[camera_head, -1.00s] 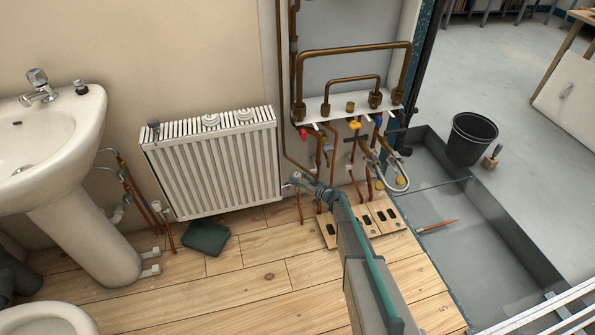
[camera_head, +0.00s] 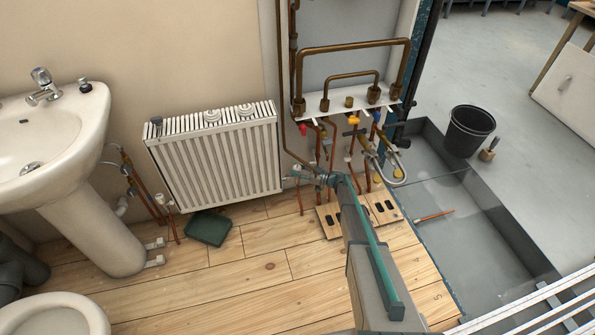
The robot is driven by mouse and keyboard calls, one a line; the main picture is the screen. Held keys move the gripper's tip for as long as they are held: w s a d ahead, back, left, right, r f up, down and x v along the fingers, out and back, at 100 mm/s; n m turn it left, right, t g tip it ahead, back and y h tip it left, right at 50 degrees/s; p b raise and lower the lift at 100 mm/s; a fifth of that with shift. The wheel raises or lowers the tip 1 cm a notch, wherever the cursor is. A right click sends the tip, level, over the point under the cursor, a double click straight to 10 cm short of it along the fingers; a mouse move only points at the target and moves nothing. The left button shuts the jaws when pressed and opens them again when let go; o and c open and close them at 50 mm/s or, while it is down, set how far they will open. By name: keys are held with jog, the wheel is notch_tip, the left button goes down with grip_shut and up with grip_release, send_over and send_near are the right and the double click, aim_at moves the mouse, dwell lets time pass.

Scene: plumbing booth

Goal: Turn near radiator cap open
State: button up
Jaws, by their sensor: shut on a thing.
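The white radiator (camera_head: 215,160) hangs on the wall left of centre. A small pale valve cap (camera_head: 296,170) shows at its lower right corner, beside the copper pipes. My gripper (camera_head: 303,175) reaches it from the right, with the arm coming up from the bottom of the picture. The gripper is shut on the cap; its fingers are small here and partly hide the valve. The cap's turned angle cannot be made out. Another white valve cap (camera_head: 167,198) stands at the radiator's lower left.
Copper pipes (camera_head: 333,150) and coloured valves stand close behind and right of my gripper. A dark green box (camera_head: 208,228) lies on the wooden floor below the radiator. A sink (camera_head: 50,135) is at left, a black bucket (camera_head: 469,130) at right.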

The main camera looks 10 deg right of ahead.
jog(key=o, duration=1.2)
jog(key=shift+w+a+r, duration=0.1)
jog(key=shift+c, duration=0.2)
jog(key=shift+s+f+m+t+h+b, duration=0.25)
jog(key=shift+m+t+h+b, duration=0.3)
jog(key=shift+t+b, duration=0.35)
jog(key=m+t+h+b, duration=0.2)
jog(key=b, duration=0.1)
jog(key=shift+s, duration=0.1)
jog(key=m+t+h+b, duration=0.2)
jog(key=m+h+b, duration=0.1)
jog(key=b, duration=0.3)
jog(key=m+t+h+b, duration=0.2)
jog(key=m+h+b, duration=0.1)
jog(key=h+b, duration=0.2)
jog(key=shift+t+h+b, duration=0.25)
jog(key=shift+t+b, duration=0.05)
jog(key=shift+b, duration=0.45)
jog(key=shift+w+r+m+h+b, duration=0.15)
jog(key=shift+m+h+b, duration=0.1)
jog(key=shift+m+h, duration=0.4)
jog(key=shift+w+r+m+h+b, duration=0.1)
jog(key=shift+m+h+b, duration=0.1)
jog(key=shift+m+h, duration=0.4)
jog(key=shift+h, duration=0.45)
jog(key=shift+m+h+p, duration=1)
jog(key=shift+h+p, duration=0.55)
jog(key=shift+h, duration=0.05)
